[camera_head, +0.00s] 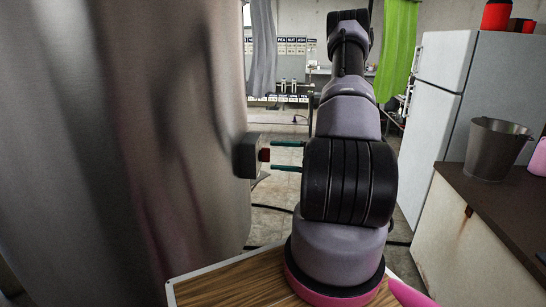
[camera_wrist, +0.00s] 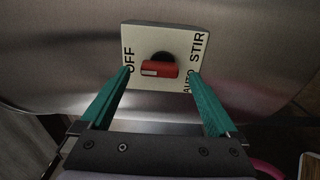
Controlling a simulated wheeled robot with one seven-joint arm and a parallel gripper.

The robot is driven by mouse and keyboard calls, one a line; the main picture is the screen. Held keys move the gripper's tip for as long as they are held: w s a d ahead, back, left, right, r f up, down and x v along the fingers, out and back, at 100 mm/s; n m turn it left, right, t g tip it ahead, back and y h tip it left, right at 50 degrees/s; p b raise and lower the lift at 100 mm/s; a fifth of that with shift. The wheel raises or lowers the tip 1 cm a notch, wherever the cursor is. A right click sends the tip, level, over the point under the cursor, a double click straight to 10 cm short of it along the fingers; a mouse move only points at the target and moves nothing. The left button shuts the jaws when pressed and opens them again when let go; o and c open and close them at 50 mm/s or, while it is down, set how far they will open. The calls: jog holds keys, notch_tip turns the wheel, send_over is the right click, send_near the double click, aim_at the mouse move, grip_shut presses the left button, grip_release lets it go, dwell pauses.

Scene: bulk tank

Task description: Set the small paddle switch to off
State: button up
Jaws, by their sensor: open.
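The paddle switch is a red handle (camera_wrist: 158,69) on a dark round hub, on a pale square plate (camera_wrist: 180,42) lettered OFF at left and STIR and AUTO at right. The handle lies almost level in the wrist view, its white-marked end towards the left, by the OFF side. In the head view the switch's dark box (camera_head: 246,158) stands out from the tank, the red handle (camera_head: 264,155) facing my gripper (camera_head: 272,156). My gripper (camera_wrist: 160,73) is open, its green fingers on either side of the handle with gaps. Whether the fingertips touch the plate is unclear.
The large metal tank (camera_head: 150,130) fills the left. A wooden surface (camera_head: 235,285) lies at the bottom. At right are a white fridge (camera_head: 440,75) and a counter (camera_head: 495,205) with a metal bucket (camera_head: 493,148). Floor shows between tank and fridge.

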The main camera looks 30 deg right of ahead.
jog(key=v, duration=0.8)
jog(key=shift+s+d, duration=0.15)
jog(key=shift+d, duration=0.1)
jog(key=s+a+r+n+g+h, duration=0.35)
jog(key=a+r+n+g, duration=0.65)
jog(key=a+r+n, duration=0.7)
jog(key=s+a+r+n+t+h, duration=0.3)
jog(key=s+r+n+h, duration=0.1)
jog(key=n, duration=0.7)
jog(key=s+a+r+n+t+h, duration=0.3)
jog(key=s+r+n+h, duration=0.2)
jog(key=r+n, duration=0.4)
jog(key=shift+s+r+n+t, duration=0.2)
jog(key=shift+s+n+t, duration=0.25)
jog(key=shift+n, duration=0.55)
